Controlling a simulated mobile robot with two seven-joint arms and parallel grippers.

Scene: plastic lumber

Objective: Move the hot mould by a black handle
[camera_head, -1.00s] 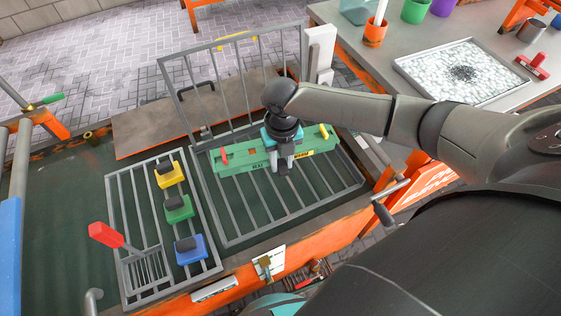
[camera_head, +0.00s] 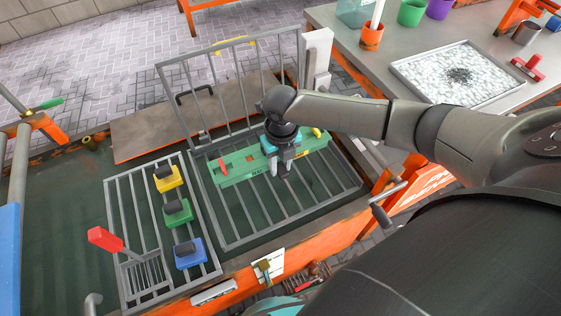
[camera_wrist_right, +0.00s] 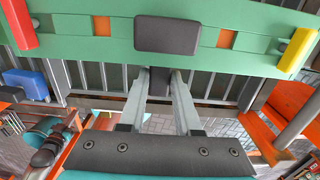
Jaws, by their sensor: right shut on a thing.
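The mould is a long green bar (camera_head: 235,170) with a red lever at its left end and a yellow lever at its right. It lies across the right grey barred rack (camera_head: 225,241) in the tank; I cannot tell whether it rests on the bars or hangs just above. My right gripper (camera_head: 281,172) is shut on a black handle at the mould's near side. The right wrist view shows both fingers closed on this dark handle (camera_wrist_right: 161,84), below a black block (camera_wrist_right: 167,35) on the green bar (camera_wrist_right: 90,42). My left gripper is out of view.
The rack's barred lid (camera_head: 232,85) stands open behind the mould. An orange rim edges the tank; a grey table (camera_head: 385,85) with a white tray stands right.

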